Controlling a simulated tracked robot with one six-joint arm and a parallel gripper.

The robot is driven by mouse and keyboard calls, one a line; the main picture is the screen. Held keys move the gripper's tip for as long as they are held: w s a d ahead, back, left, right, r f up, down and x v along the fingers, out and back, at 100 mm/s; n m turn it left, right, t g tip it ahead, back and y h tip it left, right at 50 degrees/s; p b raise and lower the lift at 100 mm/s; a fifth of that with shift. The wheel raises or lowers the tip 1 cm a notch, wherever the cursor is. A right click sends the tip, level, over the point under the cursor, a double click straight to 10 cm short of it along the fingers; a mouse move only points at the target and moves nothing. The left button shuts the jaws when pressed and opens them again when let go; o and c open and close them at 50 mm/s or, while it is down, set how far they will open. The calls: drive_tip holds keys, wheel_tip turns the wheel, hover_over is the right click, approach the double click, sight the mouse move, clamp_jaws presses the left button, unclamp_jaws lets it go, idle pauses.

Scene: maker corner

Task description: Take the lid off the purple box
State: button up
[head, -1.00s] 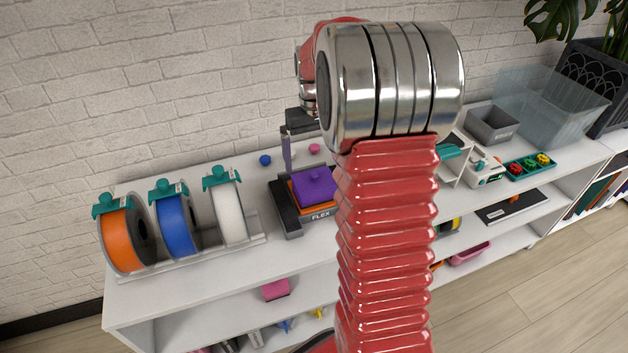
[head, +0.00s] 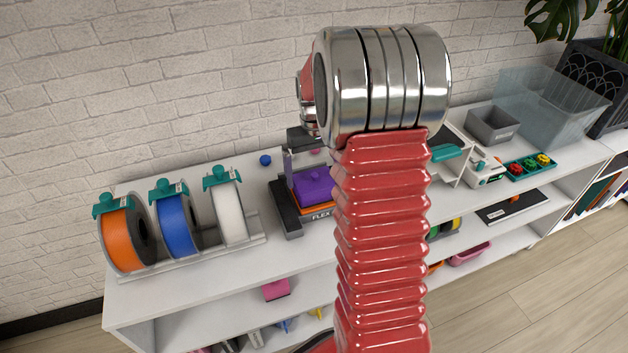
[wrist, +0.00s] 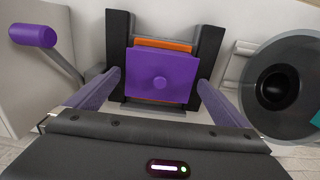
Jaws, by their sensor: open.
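The purple box (head: 314,190) sits on an orange plate (head: 318,208) on a dark stand marked FLEX, on the white shelf top. Its square purple lid (wrist: 178,72) has a small round knob (wrist: 160,83) in the middle and lies flat on the box, seen from above in the wrist view. My gripper (wrist: 159,78) is open and empty. Its two fingers show left and right of the lid in the wrist view, apart from it. In the head view my gripper (head: 289,165) is just above the box, partly hidden by my arm.
Orange, blue and white filament spools (head: 172,224) stand left of the box. A small blue ball (head: 265,160) lies behind it. A grey bin (head: 492,125) and clear tub (head: 551,107) stand at right. In the wrist view a purple-ended rod (wrist: 45,46) is at left and a spool (wrist: 282,88) at right.

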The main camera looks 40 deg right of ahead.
sight(315, 175)
idle(0.3)
drive_tip(key=c, duration=0.8)
drive_tip(key=shift+r, duration=0.1)
drive_tip(key=shift+c, duration=0.2)
wheel_tip(315, 175, up, 10)
idle(0.6)
